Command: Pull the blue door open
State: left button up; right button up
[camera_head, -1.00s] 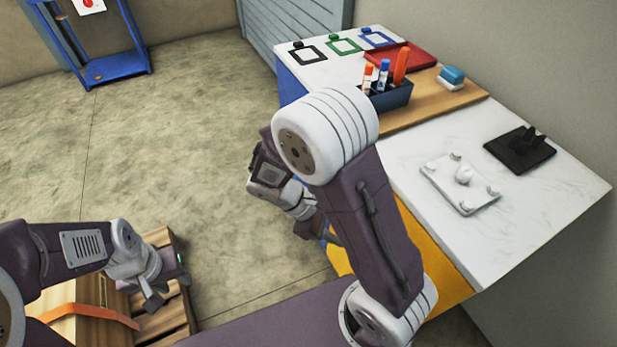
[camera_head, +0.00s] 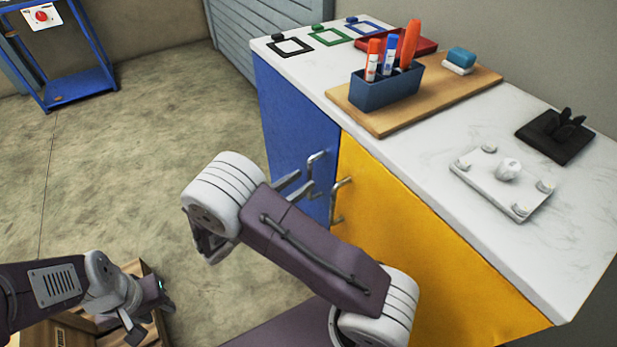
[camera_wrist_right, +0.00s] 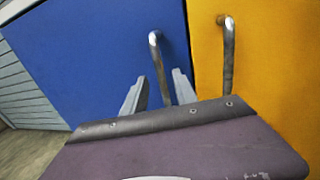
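The blue door (camera_head: 292,125) is the left front of the white-topped cabinet and looks shut. Its metal bar handle (camera_head: 314,172) is near its right edge; it also shows in the right wrist view (camera_wrist_right: 157,62). My right gripper (camera_head: 299,188) is at this handle. In the right wrist view its two fingers (camera_wrist_right: 158,90) are apart, with the blue door's handle between them; a gap shows on each side. My left gripper (camera_head: 150,318) is low at the left over a wooden crate, and its finger opening is unclear.
A yellow door (camera_head: 400,240) with its own handle (camera_head: 337,200) adjoins the blue door on the right. The white countertop (camera_head: 440,150) holds a pen box (camera_head: 385,90) on a board. A wooden crate (camera_head: 75,335) stands lower left. The floor (camera_head: 150,150) before the blue door is clear.

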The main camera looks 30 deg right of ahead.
aim_at(308, 177)
jog(key=shift+b+x, duration=0.35)
jog(key=shift+x, duration=1.55)
grip_shut()
